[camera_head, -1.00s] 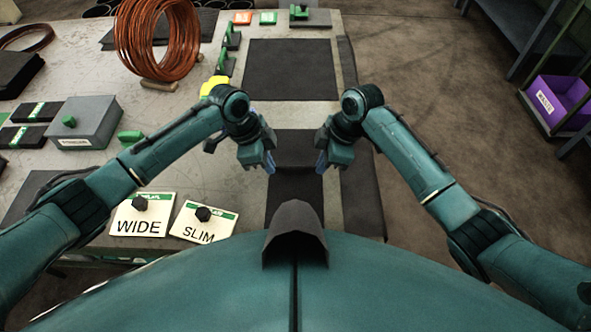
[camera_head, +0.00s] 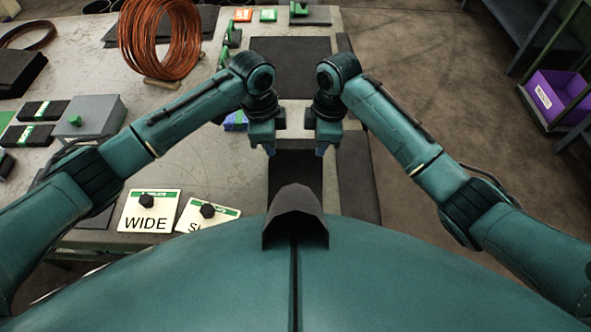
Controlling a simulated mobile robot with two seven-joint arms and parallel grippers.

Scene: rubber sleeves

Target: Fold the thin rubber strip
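A dark rubber strip (camera_head: 295,168) lies flat on the bench in front of my body, partly hidden by it. A larger dark rubber sheet (camera_head: 295,70) lies further back, partly covered by my arms. I cannot tell from here which of these is the thin one. My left gripper (camera_head: 269,148) points down over the strip's left edge. My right gripper (camera_head: 321,150) points down over its right edge. Whether the fingertips touch the rubber is not clear, and the finger gaps are hidden.
A WIDE plate (camera_head: 148,212) and a partly hidden SLIM plate (camera_head: 207,213) with black knobs lie at the front left. A grey box (camera_head: 90,117) and a copper coil (camera_head: 160,40) stand on the left. A purple bin (camera_head: 558,98) is off the bench at right.

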